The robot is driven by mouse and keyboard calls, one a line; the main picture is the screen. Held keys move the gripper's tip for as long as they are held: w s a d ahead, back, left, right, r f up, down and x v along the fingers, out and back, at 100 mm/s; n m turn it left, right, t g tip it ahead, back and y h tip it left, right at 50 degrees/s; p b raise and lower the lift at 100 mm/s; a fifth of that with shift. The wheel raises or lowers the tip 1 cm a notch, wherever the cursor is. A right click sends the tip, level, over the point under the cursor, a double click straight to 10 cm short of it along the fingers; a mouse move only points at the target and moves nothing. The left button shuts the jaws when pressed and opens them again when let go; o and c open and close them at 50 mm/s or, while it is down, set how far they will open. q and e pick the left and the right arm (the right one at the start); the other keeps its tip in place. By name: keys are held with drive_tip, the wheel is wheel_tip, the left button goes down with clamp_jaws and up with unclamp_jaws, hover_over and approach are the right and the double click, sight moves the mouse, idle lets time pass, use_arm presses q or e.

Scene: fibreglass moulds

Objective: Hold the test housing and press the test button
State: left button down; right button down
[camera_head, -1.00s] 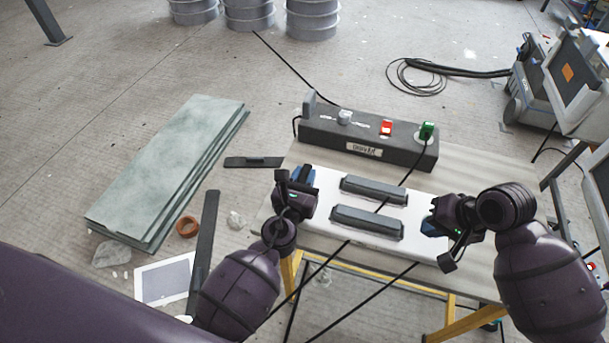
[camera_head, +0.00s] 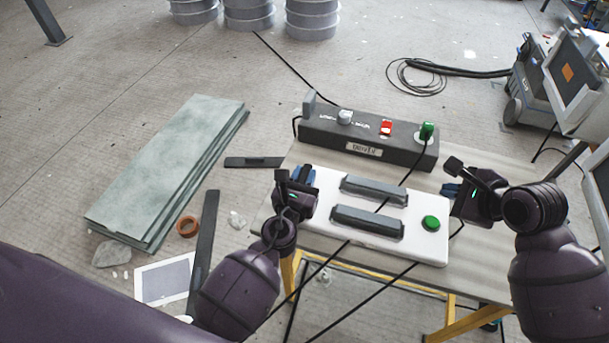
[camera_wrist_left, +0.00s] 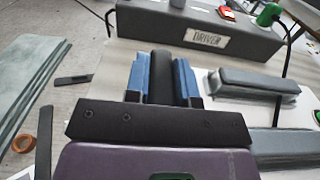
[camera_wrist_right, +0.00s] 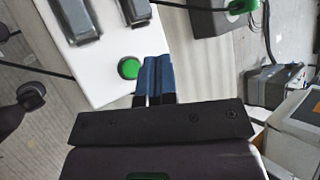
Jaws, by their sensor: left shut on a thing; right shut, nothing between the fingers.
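The test housing (camera_head: 330,227) is a white box with two dark grey bars on top, lying on the table. Its green test button (camera_head: 431,223) is uncovered near the right end; it also shows in the right wrist view (camera_wrist_right: 129,67). My left gripper (camera_head: 306,176) is at the housing's left end. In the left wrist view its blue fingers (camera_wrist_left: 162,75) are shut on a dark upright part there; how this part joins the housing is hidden. My right gripper (camera_head: 450,190) is shut and empty, beyond the housing's right end. Its closed fingers (camera_wrist_right: 154,78) appear just right of the button.
A dark driver box (camera_head: 330,139) with white, red and green fittings stands behind the housing on the table (camera_head: 480,260). Black cables cross the housing and the table's front. Grey-green sheets (camera_head: 170,165) are stacked on the floor at left. Equipment (camera_head: 535,90) stands at right.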

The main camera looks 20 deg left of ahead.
sight(431, 223)
drive_tip(key=shift+m, duration=0.4)
drive_tip(key=shift+f, duration=4.4)
drive_tip(key=shift+f, duration=0.45)
drive_tip(key=shift+r, duration=0.4)
